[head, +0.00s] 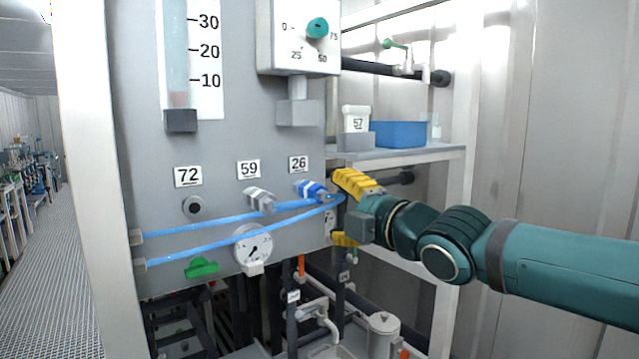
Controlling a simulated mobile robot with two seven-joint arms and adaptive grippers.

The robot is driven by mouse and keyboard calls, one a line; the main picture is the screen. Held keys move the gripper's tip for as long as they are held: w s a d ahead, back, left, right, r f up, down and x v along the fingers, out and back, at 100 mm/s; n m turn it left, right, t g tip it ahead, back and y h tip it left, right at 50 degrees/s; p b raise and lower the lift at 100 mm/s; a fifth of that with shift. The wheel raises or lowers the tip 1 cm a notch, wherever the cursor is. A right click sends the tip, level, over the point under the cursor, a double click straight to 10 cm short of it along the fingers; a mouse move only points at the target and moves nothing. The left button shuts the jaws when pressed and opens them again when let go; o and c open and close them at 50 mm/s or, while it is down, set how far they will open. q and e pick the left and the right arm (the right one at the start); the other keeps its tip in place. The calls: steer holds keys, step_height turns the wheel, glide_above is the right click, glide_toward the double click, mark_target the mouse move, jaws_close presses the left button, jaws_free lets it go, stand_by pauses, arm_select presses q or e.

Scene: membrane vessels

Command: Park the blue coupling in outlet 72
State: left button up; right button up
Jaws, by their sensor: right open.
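The blue coupling (311,190) sits at the outlet under label 26 (298,164), tilted down to the right, with a blue hose running near its lower end. Outlet 72 (194,206) is a bare round port with a dark centre, under its label 72 (187,176). My right gripper (341,211) is open, its yellow fingers apart, just right of the blue coupling. I see nothing gripped between the fingers; whether they touch the hose is unclear. My left gripper is not in view.
A grey-white coupling (258,200) sits under label 59 (248,169). A green handle (201,267) is below. A shelf (400,153) with a blue bin (398,134) is above my right gripper.

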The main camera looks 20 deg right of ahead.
mark_target(325, 197)
steer(key=shift+d+r, duration=0.2)
steer(key=shift+r, duration=0.1)
steer(key=shift+s, duration=0.1)
steer(key=shift+a, duration=0.1)
steer(key=p+x, duration=0.2)
steer(key=x, duration=0.5)
steer(key=shift+x, duration=1)
stand_by(0.7)
jaws_close()
steer(key=shift+s+r, duration=0.1)
